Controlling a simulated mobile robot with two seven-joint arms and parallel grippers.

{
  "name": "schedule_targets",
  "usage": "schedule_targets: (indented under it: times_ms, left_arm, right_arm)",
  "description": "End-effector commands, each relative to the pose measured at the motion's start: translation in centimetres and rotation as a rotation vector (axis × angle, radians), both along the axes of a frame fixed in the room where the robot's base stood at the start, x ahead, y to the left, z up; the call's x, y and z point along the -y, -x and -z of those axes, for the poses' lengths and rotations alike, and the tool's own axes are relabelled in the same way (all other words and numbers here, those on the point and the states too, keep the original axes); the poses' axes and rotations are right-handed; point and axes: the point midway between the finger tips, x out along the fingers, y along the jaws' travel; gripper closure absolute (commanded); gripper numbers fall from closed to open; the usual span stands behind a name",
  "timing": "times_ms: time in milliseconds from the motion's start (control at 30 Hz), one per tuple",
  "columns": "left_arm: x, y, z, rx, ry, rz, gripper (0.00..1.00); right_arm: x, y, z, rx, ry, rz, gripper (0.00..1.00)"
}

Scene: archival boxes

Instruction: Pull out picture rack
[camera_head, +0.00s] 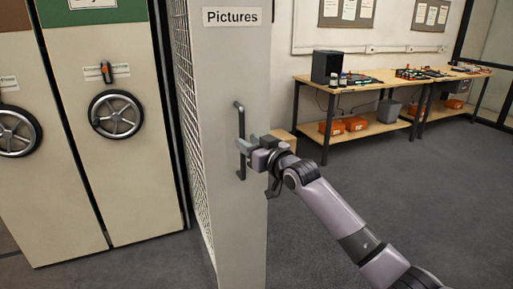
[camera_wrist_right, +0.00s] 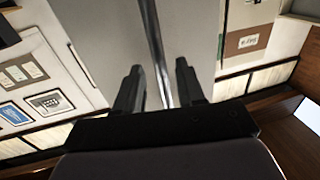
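The picture rack (camera_head: 228,90) is a tall, narrow cream panel labelled "Pictures", with wire mesh (camera_head: 184,90) along its left side. A dark vertical bar handle (camera_head: 240,125) is on its front face. My right gripper (camera_head: 246,148) is at the handle's middle to lower part. In the right wrist view, the handle (camera_wrist_right: 157,50) runs between the two fingers of the gripper (camera_wrist_right: 159,75). The fingers are apart, with a gap on both sides of the bar, so the gripper is open around it. My left gripper is not in view.
Cream archive cabinets with black handwheels (camera_head: 116,114) stand at the left. A wooden workbench (camera_head: 350,85) with equipment and orange boxes (camera_head: 356,124) stands along the back wall. A small cardboard box (camera_head: 284,140) sits behind the rack. Grey floor (camera_head: 440,200) at the right is clear.

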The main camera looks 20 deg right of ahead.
Motion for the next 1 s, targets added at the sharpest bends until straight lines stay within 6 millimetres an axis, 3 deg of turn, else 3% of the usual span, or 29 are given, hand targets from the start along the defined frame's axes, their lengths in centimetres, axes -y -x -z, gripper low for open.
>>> schedule_targets:
  times_ms: [333,900,1000]
  left_arm:
    - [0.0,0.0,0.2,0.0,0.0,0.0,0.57]
    - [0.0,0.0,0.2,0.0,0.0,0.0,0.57]
    - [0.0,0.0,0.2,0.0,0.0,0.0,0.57]
  right_arm:
    - [0.7,2.8,0.0,0.0,0.001,0.001,0.61]
    - [0.8,3.2,0.0,-0.001,0.0,0.001,0.61]
    - [0.6,3.4,0.9,-0.011,0.002,-0.001,0.61]
